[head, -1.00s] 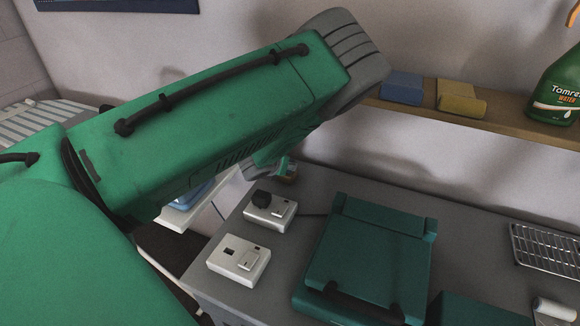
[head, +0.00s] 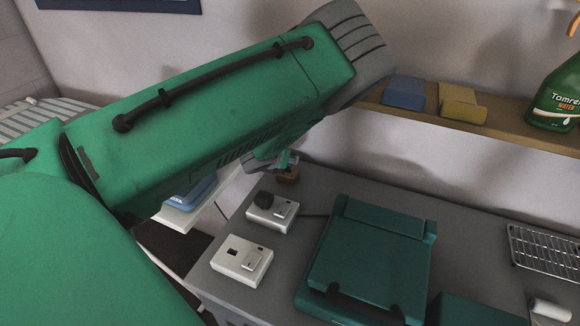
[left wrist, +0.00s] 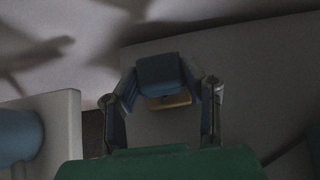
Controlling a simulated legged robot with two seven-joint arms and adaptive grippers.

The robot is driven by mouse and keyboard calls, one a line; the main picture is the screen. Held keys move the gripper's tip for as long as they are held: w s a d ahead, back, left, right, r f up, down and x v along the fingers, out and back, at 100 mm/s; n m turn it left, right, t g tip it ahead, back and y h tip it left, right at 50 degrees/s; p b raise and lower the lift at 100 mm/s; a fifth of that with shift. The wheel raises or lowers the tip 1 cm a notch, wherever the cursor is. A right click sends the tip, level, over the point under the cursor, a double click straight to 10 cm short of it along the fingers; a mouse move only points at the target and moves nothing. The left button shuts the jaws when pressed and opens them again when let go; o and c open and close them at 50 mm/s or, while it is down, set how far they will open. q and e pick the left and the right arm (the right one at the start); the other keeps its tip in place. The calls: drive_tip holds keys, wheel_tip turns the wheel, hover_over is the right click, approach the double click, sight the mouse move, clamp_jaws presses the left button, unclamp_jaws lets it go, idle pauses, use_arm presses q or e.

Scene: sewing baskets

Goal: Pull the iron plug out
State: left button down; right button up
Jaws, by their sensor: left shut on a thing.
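A black plug (head: 264,199) sits upright in the socket of the rear white outlet box (head: 284,209) on the grey worktop. My left gripper (head: 288,165) is beyond that box, apart from the plug. In the left wrist view, my left gripper (left wrist: 165,95) is shut on a blue-topped block (left wrist: 162,73) with a tan underside. A brown part (head: 287,177) shows below the fingers in the head view; whether it touches the worktop I cannot tell. A blue object (head: 190,193), perhaps the iron, lies on a white board, partly hidden by my arm. My right gripper is not in view.
A second white outlet box (head: 233,263) with an empty socket stands in front. A dark green case (head: 365,260) is to the right, and a wire rack (head: 545,250) at far right. A shelf (head: 500,123) holds a blue block, a yellow block and a green spray bottle (head: 558,95).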

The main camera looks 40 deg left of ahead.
use_arm(q)
drive_tip(key=shift+a, duration=0.1)
drive_tip(key=shift+r, duration=0.25)
drive_tip(key=shift+d+r+p, duration=0.2)
drive_tip(key=shift+r+p, duration=1.15)
drive_tip(key=shift+r, duration=0.5)
drive_tip(key=shift+a+f, duration=0.1)
drive_tip(key=shift+f, duration=0.05)
